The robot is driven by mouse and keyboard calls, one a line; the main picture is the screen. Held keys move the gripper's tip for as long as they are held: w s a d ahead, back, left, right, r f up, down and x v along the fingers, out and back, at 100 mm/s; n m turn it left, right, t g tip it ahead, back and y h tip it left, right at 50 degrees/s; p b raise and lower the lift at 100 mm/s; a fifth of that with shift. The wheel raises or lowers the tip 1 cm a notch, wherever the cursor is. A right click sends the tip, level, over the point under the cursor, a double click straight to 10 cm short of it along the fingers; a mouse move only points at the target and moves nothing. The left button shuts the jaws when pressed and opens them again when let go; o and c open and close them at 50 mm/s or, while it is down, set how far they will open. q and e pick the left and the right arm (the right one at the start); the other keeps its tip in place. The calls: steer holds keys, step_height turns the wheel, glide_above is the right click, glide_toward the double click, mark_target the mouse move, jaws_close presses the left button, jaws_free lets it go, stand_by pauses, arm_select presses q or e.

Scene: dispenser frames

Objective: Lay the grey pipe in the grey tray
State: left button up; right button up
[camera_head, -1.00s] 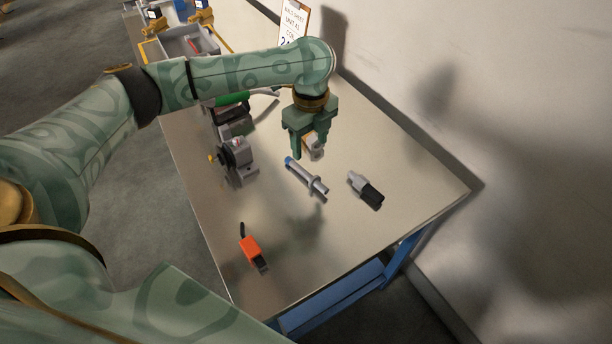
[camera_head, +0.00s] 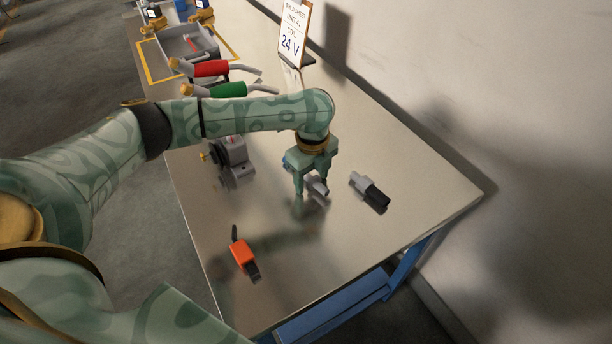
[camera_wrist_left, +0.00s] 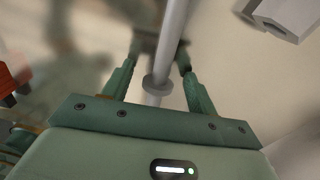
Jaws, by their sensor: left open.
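In the left wrist view the pipe (camera_wrist_left: 172,30) runs lengthwise between the two spread fingers (camera_wrist_left: 159,55), with the collar near the palm. I cannot tell whether a finger touches it. The grey tray (camera_head: 180,48) stands at the far end of the table, inside yellow markings, with a small red item in it. My right gripper is not in view.
A grey-and-black part (camera_head: 370,192) lies right of the pipe. An orange tool (camera_head: 243,257) lies nearer me, and a grey valve-like part (camera_head: 235,163) stands left. Red-handled (camera_head: 210,68) and green-handled (camera_head: 228,90) tools lie before the tray. A sign (camera_head: 293,35) stands at the back.

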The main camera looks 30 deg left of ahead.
arm_select(q)
steer(key=c, duration=1.2)
steer(key=shift+o, duration=0.2)
steer(key=shift+r, duration=0.15)
